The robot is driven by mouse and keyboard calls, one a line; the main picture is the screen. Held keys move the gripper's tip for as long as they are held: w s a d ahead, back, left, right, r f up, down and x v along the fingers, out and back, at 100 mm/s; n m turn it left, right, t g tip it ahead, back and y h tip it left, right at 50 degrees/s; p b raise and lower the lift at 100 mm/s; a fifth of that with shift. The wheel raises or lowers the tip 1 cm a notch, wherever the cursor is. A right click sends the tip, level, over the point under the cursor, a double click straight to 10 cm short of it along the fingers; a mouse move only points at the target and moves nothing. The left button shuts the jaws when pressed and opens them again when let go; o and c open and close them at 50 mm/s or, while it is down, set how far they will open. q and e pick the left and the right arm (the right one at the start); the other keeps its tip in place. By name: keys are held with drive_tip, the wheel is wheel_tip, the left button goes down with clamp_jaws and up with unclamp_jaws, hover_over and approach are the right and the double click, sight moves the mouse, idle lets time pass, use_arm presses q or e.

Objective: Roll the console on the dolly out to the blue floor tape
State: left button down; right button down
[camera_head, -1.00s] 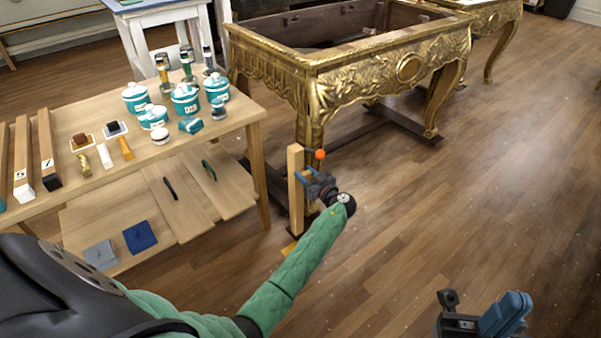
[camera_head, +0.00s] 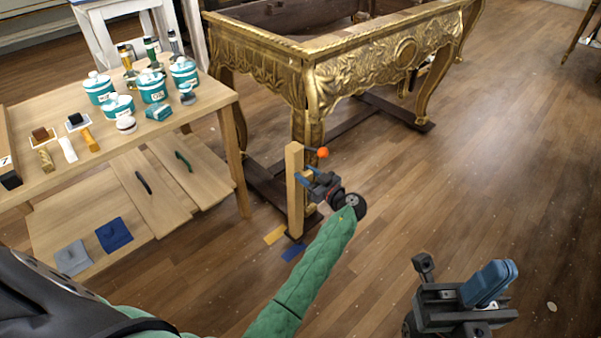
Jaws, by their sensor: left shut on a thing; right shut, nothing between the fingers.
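The gilt console (camera_head: 390,72), carved gold with an open top, stands on a dark wooden dolly (camera_head: 378,103) with long runners. A pale upright post (camera_head: 294,190) rises at the dolly's near end, with an orange ball (camera_head: 323,152) beside its top. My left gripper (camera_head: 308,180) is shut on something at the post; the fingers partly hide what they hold. The blue floor tape (camera_head: 293,252) lies just in front of the post's foot. My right gripper (camera_head: 450,292) is shut and empty above the floor at lower right.
A yellow tape piece (camera_head: 275,235) lies left of the post's foot. A wooden workbench (camera_head: 215,108) with teal jars (camera_head: 152,87) and a lower shelf (camera_head: 75,225) stands close on the left. The floor (camera_head: 480,170) to the right is clear.

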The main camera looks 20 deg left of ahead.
use_arm(q)
drive_tip(key=shift+d, duration=0.1)
drive_tip(key=c, duration=0.9)
unclamp_jaws()
drive_tip(key=v, duration=0.7)
drive_tip(key=shift+p, duration=0.3)
drive_tip(key=shift+s+d, duration=0.2)
drive_tip(key=shift+d, duration=0.15)
